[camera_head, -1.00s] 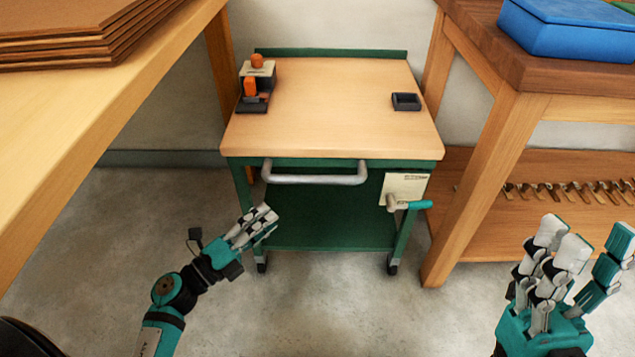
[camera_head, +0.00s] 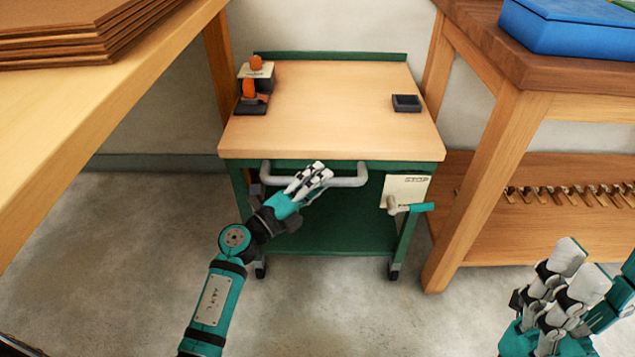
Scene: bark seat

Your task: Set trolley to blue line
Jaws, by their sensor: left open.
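The trolley (camera_head: 330,110) is a green cart with a pale wooden top, standing against the back wall between two benches. Its grey bar handle (camera_head: 347,181) runs along the front below the top. My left gripper (camera_head: 314,181) is open in front of the handle and covers its middle part; I cannot tell whether it touches. A card with a teal-handled lever (camera_head: 410,206) is on the trolley's front right. My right gripper (camera_head: 580,285) is at the lower right, away from the trolley, its fingers pointing up. No blue line shows on the floor.
An orange-and-black tool (camera_head: 254,88) and a small dark tray (camera_head: 406,103) sit on the trolley top. A wooden bench (camera_head: 110,115) with stacked brown boards (camera_head: 80,30) is at left. A bench (camera_head: 500,135) with a blue box (camera_head: 568,28) is at right. The front floor (camera_head: 130,250) is clear.

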